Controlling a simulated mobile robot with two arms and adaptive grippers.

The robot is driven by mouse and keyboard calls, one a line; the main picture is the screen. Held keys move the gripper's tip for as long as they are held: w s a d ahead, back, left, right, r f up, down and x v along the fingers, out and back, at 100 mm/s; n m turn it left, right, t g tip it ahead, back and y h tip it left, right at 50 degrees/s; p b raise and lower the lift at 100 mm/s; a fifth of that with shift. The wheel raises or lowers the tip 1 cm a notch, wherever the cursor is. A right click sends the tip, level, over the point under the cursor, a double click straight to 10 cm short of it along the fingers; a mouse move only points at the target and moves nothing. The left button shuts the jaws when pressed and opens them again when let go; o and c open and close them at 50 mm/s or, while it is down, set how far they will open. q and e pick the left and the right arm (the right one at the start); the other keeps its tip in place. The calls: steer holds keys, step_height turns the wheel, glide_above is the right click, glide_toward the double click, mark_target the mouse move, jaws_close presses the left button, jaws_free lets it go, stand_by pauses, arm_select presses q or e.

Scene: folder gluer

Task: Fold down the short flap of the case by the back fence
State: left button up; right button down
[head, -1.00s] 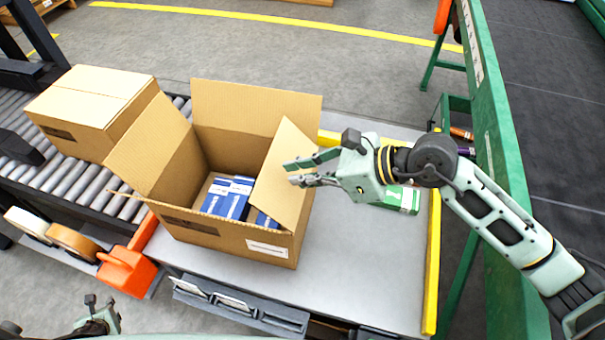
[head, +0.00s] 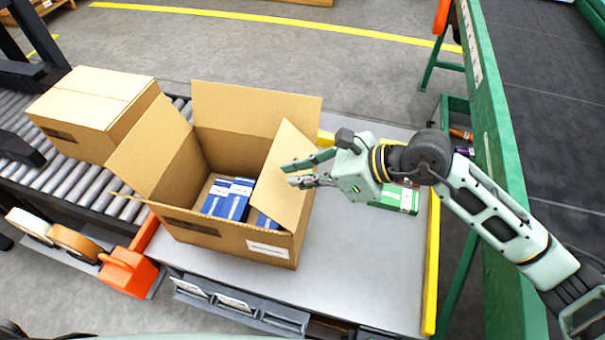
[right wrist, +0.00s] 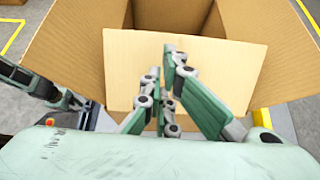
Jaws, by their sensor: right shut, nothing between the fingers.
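The open case (head: 215,238) stands on the grey table, with blue-and-white boxes (head: 228,198) inside. Its right short flap (head: 284,175) leans inward over the opening; the flap (right wrist: 180,65) also shows in the right wrist view. The left flap (head: 148,145) and far flap (head: 255,105) stand up and outward. My right gripper (head: 287,174) is shut and empty, its fingertips at the outer face of the leaning flap; whether they touch is hard to tell. What looks like my left gripper (right wrist: 68,99) shows at the left of the right wrist view, too small to judge.
A closed carton (head: 90,105) sits on the roller conveyor at left. A yellow rail (head: 432,265) edges the table at right, and a green box (head: 397,199) lies behind my right gripper. An orange tape dispenser (head: 128,272) is at front left. The table front right is clear.

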steer(key=shift+w+a+h+p, duration=0.15)
steer(key=shift+a+h+p, duration=0.75)
steer(key=shift+h+p, duration=0.1)
steer(key=shift+a+f+h, duration=0.2)
steer(key=shift+a+h, duration=0.05)
steer(key=shift+h, duration=0.15)
stand_by(1.0)
